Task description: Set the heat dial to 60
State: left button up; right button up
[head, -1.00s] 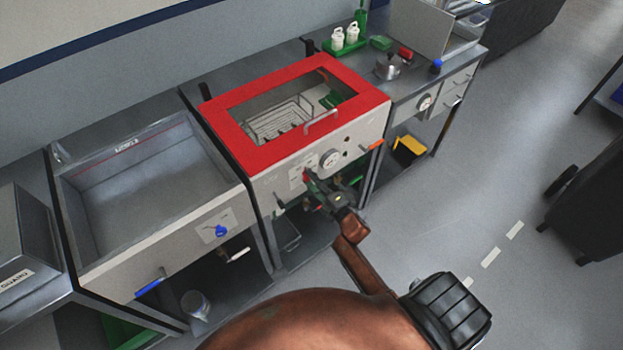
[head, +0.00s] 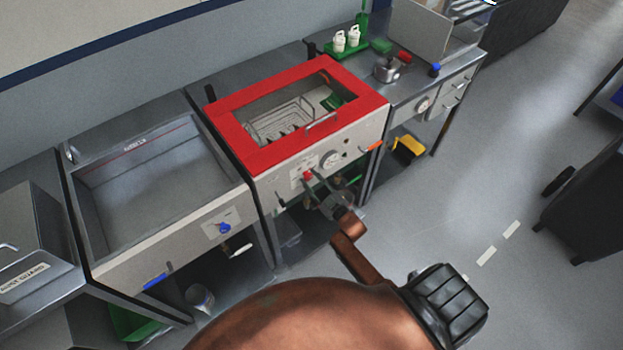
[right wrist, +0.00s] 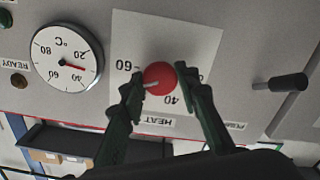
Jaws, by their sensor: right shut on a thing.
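The red heat dial (right wrist: 158,77) is on a white plate marked 60 and 40, with the word HEAT, upside down in the right wrist view. Its white pointer line points left, a little below the 60. My right gripper (right wrist: 160,78) has one finger on each side of the dial and is shut on it. In the head view the dial (head: 308,176) is on the front of the red-lidded bath (head: 230,138), with my right gripper (head: 313,180) at it. My left gripper is not in view.
A round °C gauge (right wrist: 67,57) is beside the dial plate, its red needle between 20 and 40. A black handle (right wrist: 281,83) sticks out on the other side. An open sink basin (head: 150,185) with a blue knob (head: 224,227) adjoins.

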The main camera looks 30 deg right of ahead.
jog(key=m+p, duration=0.1)
jog(key=m, duration=0.4)
jog(key=shift+f, duration=0.1)
dwell(0.5)
jog(key=o, duration=1.2)
jog(key=shift+c, duration=0.2)
jog(key=s, duration=1.2)
jog(key=shift+d, duration=0.4)
